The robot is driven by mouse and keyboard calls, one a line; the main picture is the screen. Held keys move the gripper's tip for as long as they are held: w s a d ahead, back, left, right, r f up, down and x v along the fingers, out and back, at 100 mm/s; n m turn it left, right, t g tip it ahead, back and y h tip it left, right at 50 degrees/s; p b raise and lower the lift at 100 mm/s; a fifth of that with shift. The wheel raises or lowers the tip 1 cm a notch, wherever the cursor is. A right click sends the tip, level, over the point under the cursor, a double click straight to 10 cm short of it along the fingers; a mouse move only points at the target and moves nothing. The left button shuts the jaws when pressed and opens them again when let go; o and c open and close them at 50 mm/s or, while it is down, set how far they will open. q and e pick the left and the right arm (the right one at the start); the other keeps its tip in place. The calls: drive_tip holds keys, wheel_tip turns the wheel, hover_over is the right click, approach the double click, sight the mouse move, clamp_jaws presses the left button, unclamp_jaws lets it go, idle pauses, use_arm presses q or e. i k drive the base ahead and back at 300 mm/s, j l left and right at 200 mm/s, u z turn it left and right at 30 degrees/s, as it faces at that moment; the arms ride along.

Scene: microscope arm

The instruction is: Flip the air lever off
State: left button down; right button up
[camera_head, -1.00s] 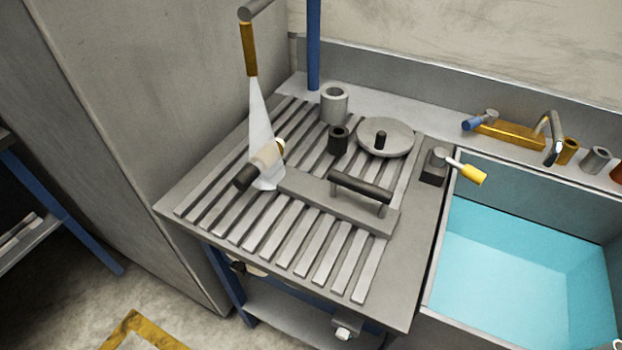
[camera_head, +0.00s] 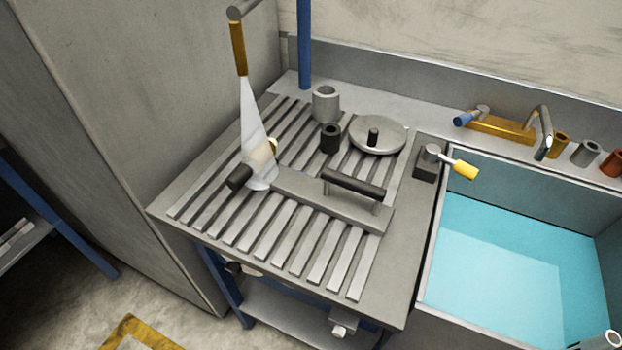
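A lever with a yellow handle (camera_head: 466,170) sits on a dark grey block (camera_head: 425,165) at the right edge of the slatted bench, beside the sink. I take it for the air lever. Its handle points right and slightly down, over the sink's rim. A pale cone of spray (camera_head: 256,130) comes down from a brass nozzle (camera_head: 238,48) onto a cylinder with a dark end (camera_head: 239,177). Neither gripper can be made out. A small grey and white piece shows at the bottom right corner, too cut off to identify.
The slatted bench (camera_head: 375,290) carries a bar with a dark handle (camera_head: 353,184), a round lidded plate (camera_head: 378,146), and two cups. The sink (camera_head: 500,260) holds blue water. A brass tap with a blue lever (camera_head: 464,119) stands behind it. A grey cabinet wall (camera_head: 140,120) bounds the left.

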sight(433, 153)
drive_tip(key=k+z, duration=0.1)
drive_tip(key=z, duration=1.15)
